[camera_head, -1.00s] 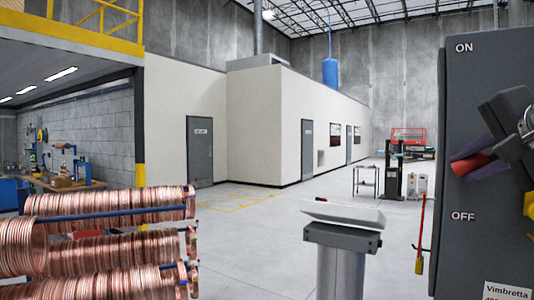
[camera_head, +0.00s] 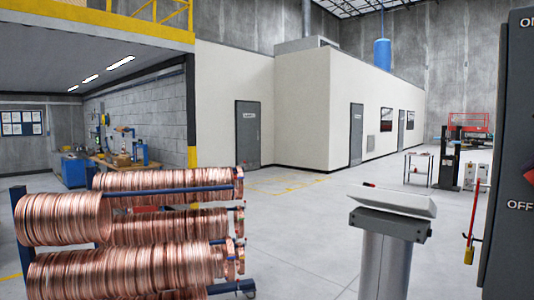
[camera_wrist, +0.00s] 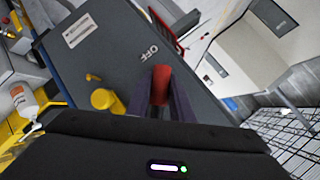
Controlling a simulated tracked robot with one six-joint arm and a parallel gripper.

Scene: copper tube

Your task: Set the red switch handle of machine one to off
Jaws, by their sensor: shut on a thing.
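The red switch handle (camera_wrist: 160,84) is in the wrist view, on the dark grey front of machine one (camera_wrist: 108,65). Its tip is close to the OFF label (camera_wrist: 150,52). My gripper (camera_wrist: 160,95) has its dark purple fingers on both sides of the handle and is shut on it. In the head view, the machine (camera_head: 505,120) is cut off by the right edge. Only a sliver of red and dark finger shows there, just above the OFF label (camera_head: 519,205). The rest of the gripper is out of that view.
A yellow knob (camera_wrist: 103,98) sits beside the handle. A rack of copper coils (camera_head: 150,230) stands at the front left. A grey pedestal (camera_head: 388,255) stands left of the machine. The floor (camera_head: 290,235) between rack and pedestal is clear.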

